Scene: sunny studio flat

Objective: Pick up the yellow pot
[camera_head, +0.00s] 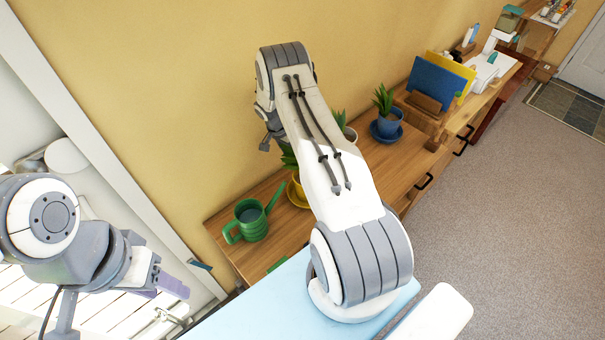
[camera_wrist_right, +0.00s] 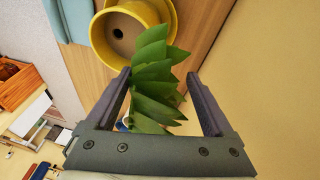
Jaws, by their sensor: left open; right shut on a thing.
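The yellow pot (camera_head: 294,196) stands on the wooden sideboard, partly hidden behind my right arm in the head view. In the right wrist view the yellow pot (camera_wrist_right: 163,14) is at the top, with brown soil and a dark spot inside. Green leaves (camera_wrist_right: 152,90) show beside its rim, between the fingers of my right gripper (camera_wrist_right: 158,74). That gripper is shut on the leaves, with its fingers well apart. I cannot tell how the leaves join the pot. My left gripper (camera_head: 172,286) is open and empty at lower left, away from the pot.
A green watering can (camera_head: 249,222) stands left of the pot. A blue pot (camera_head: 387,124) with a plant and another partly hidden plant (camera_head: 346,131) stand to the right. Further right is a rack with a blue folder (camera_head: 437,82). The yellow wall rises behind the sideboard (camera_head: 386,166).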

